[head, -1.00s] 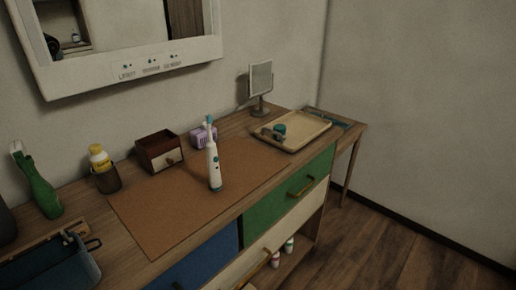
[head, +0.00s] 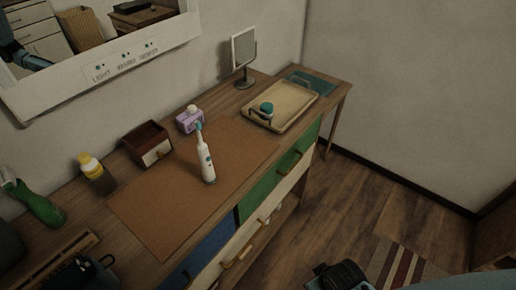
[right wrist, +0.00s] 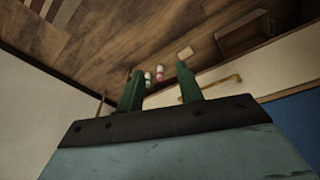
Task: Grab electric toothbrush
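The electric toothbrush (head: 206,160) is white with teal parts. It stands upright on the brown mat (head: 165,215) on the wooden dresser top, in the middle of the head view. My right gripper shows in the right wrist view (right wrist: 160,92) with its two green fingers apart and nothing between them. It faces the dresser's drawer fronts and the floor, away from the toothbrush. Part of my right arm (head: 340,276) shows at the bottom of the head view. My left gripper is not in the head view.
Behind the toothbrush are a small wooden drawer box (head: 147,143) and a purple item (head: 189,119). A tray (head: 296,106) and a standing mirror (head: 243,51) are farther right. A yellow-capped bottle (head: 97,174) and a green bottle (head: 38,204) stand left. The mat around the toothbrush is clear.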

